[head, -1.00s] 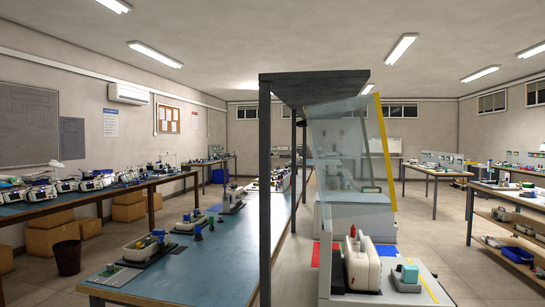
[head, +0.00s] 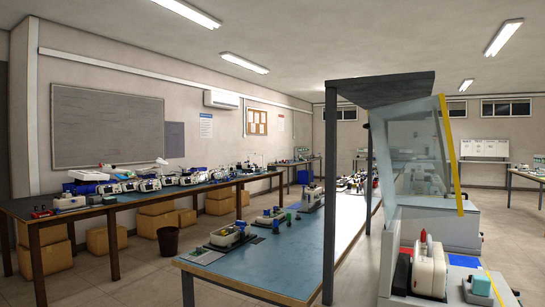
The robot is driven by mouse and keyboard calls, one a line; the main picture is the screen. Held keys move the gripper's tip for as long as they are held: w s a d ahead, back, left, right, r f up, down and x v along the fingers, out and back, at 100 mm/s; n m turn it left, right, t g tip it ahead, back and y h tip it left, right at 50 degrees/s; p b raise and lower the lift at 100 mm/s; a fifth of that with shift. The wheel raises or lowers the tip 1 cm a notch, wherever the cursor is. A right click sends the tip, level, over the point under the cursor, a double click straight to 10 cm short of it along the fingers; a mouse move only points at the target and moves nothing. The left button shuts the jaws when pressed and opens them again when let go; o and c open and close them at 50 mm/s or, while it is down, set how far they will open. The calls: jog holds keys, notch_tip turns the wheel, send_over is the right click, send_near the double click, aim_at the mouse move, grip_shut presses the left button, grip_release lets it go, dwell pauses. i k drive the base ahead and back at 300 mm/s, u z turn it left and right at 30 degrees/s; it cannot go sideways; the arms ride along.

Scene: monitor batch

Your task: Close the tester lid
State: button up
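A clear panel with a yellow edge strip (head: 452,155) stands raised and tilted at the right. It looks like the tester lid, in an open position. Below and behind it is a pale grey box-shaped body (head: 440,222). In front of it, a cream device with a red knob (head: 430,268) and a small grey block with a teal top (head: 481,288) stand on a light surface with red, blue and yellow patches. I cannot tell exactly how the panel joins the body. My gripper is not in view.
A dark post-and-shelf frame (head: 330,190) stands just left of the panel. A long blue-topped bench (head: 270,276) with several small devices runs beside it. Another crowded bench (head: 150,205) lines the left wall, with boxes and a dark bin (head: 168,239) below. Open floor lies between the benches.

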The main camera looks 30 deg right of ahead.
aim_at(377, 116)
jog(key=i, duration=0.65)
jog(key=z, duration=2)
jog(key=k, duration=0.5)
jog(key=u, duration=1.6)
jog(key=i, duration=1.2)
jog(key=z, duration=1.7)
